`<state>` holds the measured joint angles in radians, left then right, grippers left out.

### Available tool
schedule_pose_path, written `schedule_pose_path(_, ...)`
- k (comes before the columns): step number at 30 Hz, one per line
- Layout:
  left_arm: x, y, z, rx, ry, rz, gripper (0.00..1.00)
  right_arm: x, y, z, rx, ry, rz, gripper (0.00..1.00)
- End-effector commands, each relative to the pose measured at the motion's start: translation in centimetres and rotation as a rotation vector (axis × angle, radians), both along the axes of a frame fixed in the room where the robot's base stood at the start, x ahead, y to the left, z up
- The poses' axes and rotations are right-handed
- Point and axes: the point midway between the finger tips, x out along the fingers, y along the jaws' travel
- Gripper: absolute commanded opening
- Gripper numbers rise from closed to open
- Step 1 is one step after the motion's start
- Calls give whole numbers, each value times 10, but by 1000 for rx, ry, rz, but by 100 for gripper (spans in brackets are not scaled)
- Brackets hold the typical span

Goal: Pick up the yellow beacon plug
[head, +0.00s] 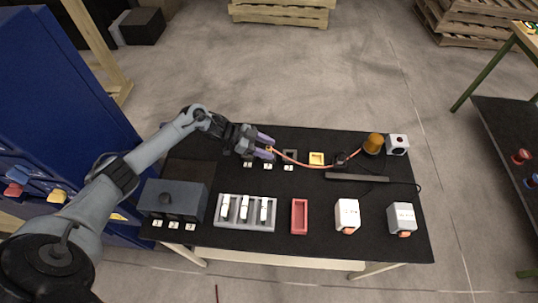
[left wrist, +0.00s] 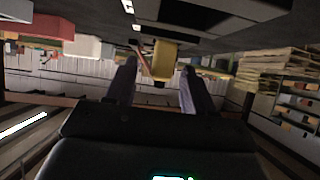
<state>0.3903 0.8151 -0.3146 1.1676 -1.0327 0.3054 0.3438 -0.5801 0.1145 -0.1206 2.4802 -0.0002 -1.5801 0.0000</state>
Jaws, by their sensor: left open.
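The yellow beacon plug (head: 269,149) is at the left end of an orange cable (head: 305,164) on the black table. The cable runs right toward the amber beacon (head: 374,143). My left gripper (head: 266,145) is open, with its two purple-grey fingers pointing right at the plug. In the left wrist view the yellow plug (left wrist: 164,60) shows between the spread fingers of the left gripper (left wrist: 158,85), with a gap on each side. I cannot tell how far it sits between the tips. My right gripper is not in view.
A yellow square socket (head: 316,158) and a dark one (head: 290,155) lie right of the gripper. A dark bar (head: 357,177) lies at the right.

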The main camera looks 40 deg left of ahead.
Motion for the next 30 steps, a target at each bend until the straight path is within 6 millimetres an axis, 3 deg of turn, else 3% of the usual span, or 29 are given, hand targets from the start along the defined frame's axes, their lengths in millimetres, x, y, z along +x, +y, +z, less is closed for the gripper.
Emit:
schedule_pose_path(2,4,-6,-6,-2,-1,0,53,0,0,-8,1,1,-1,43)
schedule_pose_path(10,5,-8,-5,0,0,0,53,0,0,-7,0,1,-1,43)
schedule_pose_path(20,5,-8,-5,0,0,0,3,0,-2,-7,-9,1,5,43)
schedule_pose_path(30,5,-7,-3,0,0,0,0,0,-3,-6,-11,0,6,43)
